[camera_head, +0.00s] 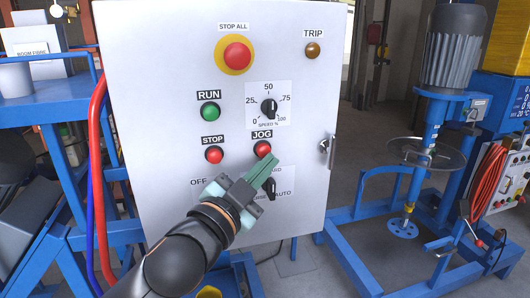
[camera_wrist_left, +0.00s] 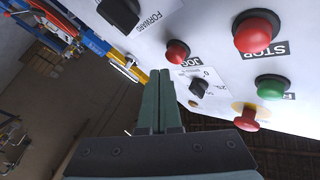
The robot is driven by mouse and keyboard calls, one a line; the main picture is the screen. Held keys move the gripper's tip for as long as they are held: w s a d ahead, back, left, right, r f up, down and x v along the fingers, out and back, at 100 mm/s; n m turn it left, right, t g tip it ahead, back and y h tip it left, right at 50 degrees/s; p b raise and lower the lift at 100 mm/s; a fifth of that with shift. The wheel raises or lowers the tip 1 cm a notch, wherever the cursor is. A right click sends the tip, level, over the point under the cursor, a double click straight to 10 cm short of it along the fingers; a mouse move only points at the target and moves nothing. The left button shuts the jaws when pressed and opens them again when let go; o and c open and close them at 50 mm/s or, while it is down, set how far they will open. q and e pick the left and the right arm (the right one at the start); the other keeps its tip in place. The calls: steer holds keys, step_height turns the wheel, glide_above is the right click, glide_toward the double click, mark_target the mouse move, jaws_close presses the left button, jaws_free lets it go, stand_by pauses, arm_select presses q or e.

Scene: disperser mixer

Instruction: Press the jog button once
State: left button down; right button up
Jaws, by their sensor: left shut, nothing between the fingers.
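The jog button (camera_head: 262,149) is a red round button under the JOG label on the white control panel (camera_head: 150,60). It also shows in the wrist view as a red button (camera_wrist_left: 178,52) beside the JOG label. My left gripper (camera_head: 271,162) is shut and empty, its green fingers pointing at the panel just below and right of the jog button. In the wrist view the fingertips (camera_wrist_left: 160,74) appear close to the button but apart from it. The fingers and hand partly cover the selector area below. My right gripper is not in view.
Close by are the red stop button (camera_head: 214,155), green run button (camera_head: 210,112), speed knob (camera_head: 268,107) and selector knob (camera_head: 270,188). A large red stop-all button (camera_head: 236,56) sits higher. The blue mixer (camera_head: 433,130) stands at right.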

arm_select(q)
steer(key=shift+w, duration=0.15)
stand_by(0.5)
steer(key=shift+w+a, duration=0.1)
steer(key=shift+w, duration=0.2)
steer(key=shift+w+a+p, duration=0.2)
steer(key=shift+w+p, duration=0.15)
steer(key=shift+w, duration=0.15)
stand_by(0.7)
steer(key=shift+s, duration=0.1)
steer(key=shift+s+d, duration=0.3)
steer(key=shift+s, duration=0.5)
steer(key=s, duration=0.1)
steer(key=s+d, duration=0.1)
steer(key=s, duration=0.1)
steer(key=s+p, duration=0.1)
steer(key=shift+s+d, duration=0.25)
steer(key=shift+s, duration=0.15)
steer(key=shift+f, duration=0.15)
stand_by(0.4)
